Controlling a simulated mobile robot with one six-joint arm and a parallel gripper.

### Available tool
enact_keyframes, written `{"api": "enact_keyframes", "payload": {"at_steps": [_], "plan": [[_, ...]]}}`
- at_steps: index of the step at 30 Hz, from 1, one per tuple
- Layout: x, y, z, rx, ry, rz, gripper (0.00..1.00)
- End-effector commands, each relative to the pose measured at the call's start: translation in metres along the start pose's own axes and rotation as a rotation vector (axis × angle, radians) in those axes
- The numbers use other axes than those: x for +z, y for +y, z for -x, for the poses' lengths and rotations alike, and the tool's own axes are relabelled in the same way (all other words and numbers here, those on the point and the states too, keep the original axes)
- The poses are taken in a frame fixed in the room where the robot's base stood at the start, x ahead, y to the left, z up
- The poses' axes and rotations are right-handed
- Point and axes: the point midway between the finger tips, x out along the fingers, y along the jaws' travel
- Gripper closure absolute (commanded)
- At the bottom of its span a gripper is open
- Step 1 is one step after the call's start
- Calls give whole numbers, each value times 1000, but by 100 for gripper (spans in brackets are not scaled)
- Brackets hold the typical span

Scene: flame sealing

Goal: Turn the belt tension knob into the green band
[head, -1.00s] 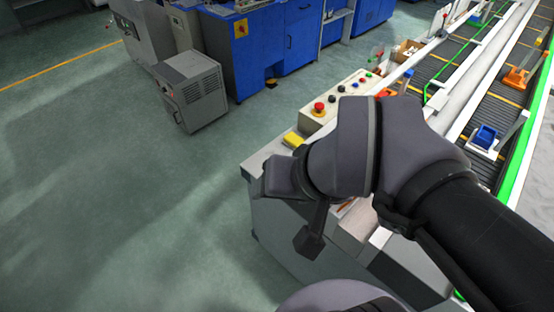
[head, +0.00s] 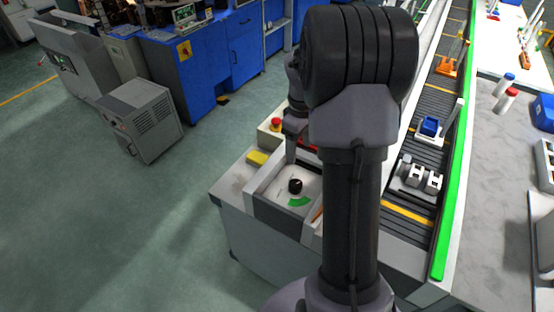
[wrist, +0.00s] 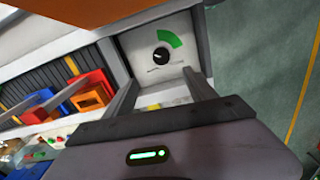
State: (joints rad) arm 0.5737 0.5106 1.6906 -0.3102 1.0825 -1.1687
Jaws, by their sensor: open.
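The belt tension knob (head: 295,186) is a small black round knob on a pale panel (head: 275,197) at the end of the conveyor. The green band (head: 300,201) is a short arc on the panel beside it. In the wrist view the knob (wrist: 162,56) lies ahead, with the green band (wrist: 171,39) curving above it and to its right. A small pale mark shows on the knob, apparently on its left side, outside the band. My gripper (wrist: 162,88) is open, its fingers apart and clear of the knob. In the head view my arm hides most of it.
A yellow block (head: 257,158) and a red emergency button (head: 277,125) sit near the panel. Raised walls flank the panel. The conveyor (head: 401,234) runs along the right, carrying a blue bin (head: 430,127) and an orange holder (head: 448,66). Open floor lies left.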

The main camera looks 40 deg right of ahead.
Motion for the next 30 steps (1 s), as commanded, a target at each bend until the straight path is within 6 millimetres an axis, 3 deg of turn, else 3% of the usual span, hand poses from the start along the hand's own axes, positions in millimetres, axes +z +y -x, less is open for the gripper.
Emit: {"api": "enact_keyframes", "payload": {"at_steps": [15, 21, 30], "plan": [[0, -2, -145, -2, 0, -2, 35], [-1, -2, -168, -2, 1, -1, 35], [-1, -2, -169, 0, 2, -1, 37]]}}
